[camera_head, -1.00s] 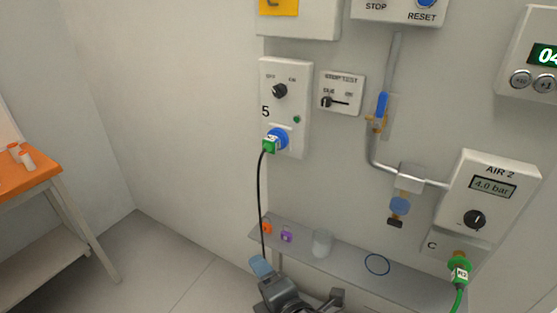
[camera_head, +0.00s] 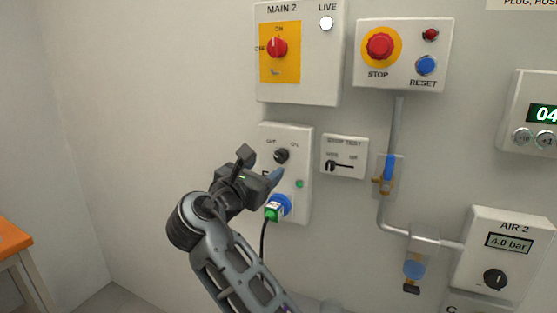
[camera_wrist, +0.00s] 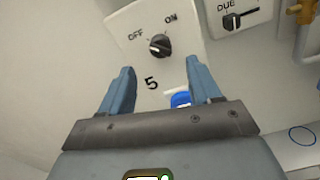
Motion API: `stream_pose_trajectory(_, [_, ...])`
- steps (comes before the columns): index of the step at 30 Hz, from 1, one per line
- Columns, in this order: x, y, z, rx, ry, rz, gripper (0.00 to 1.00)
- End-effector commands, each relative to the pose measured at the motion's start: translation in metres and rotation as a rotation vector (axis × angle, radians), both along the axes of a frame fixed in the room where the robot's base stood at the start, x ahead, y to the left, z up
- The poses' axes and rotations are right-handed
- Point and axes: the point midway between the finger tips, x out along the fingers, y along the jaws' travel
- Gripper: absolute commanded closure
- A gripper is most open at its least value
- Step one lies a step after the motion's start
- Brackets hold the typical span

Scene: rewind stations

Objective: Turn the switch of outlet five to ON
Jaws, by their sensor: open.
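The outlet five panel (camera_head: 304,205) is a white box on the wall. It has a black rotary switch (camera_head: 282,156) marked OFF at left and ON at right. In the wrist view the switch (camera_wrist: 160,46) lies ahead of and between my fingertips; which mark it points to is hard to tell. My gripper (camera_head: 262,168) is open and empty, just in front of the panel's left side, and covers part of the printed 5. In the wrist view my gripper (camera_wrist: 160,72) shows its two blue-grey fingers spread apart, short of the switch.
Below the switch a green plug (camera_head: 273,212) sits in the blue socket (camera_head: 284,203). Right of the panel is a test box (camera_head: 345,157). The MAIN 2 box (camera_head: 310,80) and the STOP/RESET box (camera_head: 405,50) are above. The wall at left is bare.

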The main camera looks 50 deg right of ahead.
Motion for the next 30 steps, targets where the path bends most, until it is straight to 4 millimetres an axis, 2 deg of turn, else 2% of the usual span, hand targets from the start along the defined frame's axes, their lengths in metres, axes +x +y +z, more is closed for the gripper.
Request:
stream_pose_trajectory(15, [0.022,-0.063,0.001,-0.001,0.002,-0.003,0.37])
stream_pose_trajectory(21, [0.026,-0.072,0.0,0.001,0.001,-0.001,0.37])
stream_pose_trajectory(28, [0.026,-0.072,0.0,0.001,0.0,0.0,0.37])
stream_pose_trajectory(30, [0.026,-0.072,0.0,0.001,0.0,0.0,0.44])
